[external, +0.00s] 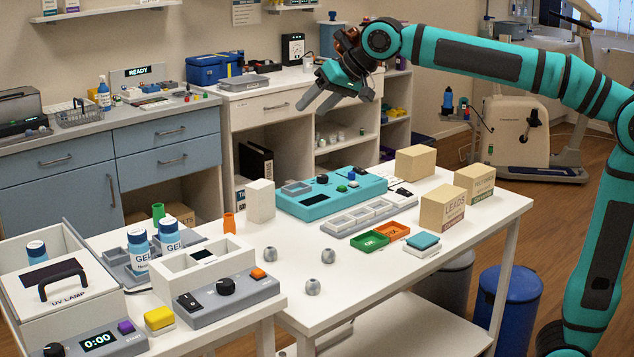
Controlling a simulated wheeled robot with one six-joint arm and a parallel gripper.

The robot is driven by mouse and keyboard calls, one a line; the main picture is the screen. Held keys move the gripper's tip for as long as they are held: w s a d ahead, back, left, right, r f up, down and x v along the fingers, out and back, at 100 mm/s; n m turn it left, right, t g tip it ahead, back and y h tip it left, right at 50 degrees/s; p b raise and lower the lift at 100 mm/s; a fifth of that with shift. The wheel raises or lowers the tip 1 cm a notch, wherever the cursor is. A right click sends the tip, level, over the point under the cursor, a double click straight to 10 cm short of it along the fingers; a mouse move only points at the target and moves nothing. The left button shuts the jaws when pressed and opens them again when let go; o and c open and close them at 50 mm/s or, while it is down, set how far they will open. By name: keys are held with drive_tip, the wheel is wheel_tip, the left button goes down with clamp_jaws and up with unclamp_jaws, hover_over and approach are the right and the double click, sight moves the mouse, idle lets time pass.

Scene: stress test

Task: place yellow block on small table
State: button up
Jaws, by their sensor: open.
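A yellow block (159,317) with a pale lower part lies near the right front corner of the white table (185,342) at the front left. It sits between a grey device with a timer display and a grey control box. A larger white table (300,300) stands in the middle. I cannot tell for sure which table is the small table. My gripper (313,104) is open and empty, high above the back of the middle table, pointing down and left. It is far from the yellow block.
The UV lamp box (75,298), gel bottles (139,250) and control box (227,300) crowd the front left table. The middle table holds a teal device (330,197), cardboard boxes (442,208), small trays and several grey balls (328,256). Its front part is mostly clear.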

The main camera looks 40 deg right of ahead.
drive_tip(key=s+d+t+h, duration=0.1)
drive_tip(key=s+d+t, duration=0.3)
drive_tip(key=d, duration=0.6)
drive_tip(key=s+d+t, duration=0.1)
drive_tip(key=s+d, duration=0.5)
drive_tip(key=d, duration=0.4)
drive_tip(key=s+d+f+t+h, duration=0.1)
drive_tip(key=s+d+f+t, duration=0.1)
drive_tip(key=s+d, duration=0.3)
drive_tip(key=s+d+f+t+h, duration=0.2)
drive_tip(key=s+d+f, duration=0.3)
drive_tip(key=s, duration=0.3)
drive_tip(key=shift+s+d+f+t, duration=0.3)
drive_tip(key=shift+s+d+t, duration=0.1)
drive_tip(key=shift+d, duration=0.3)
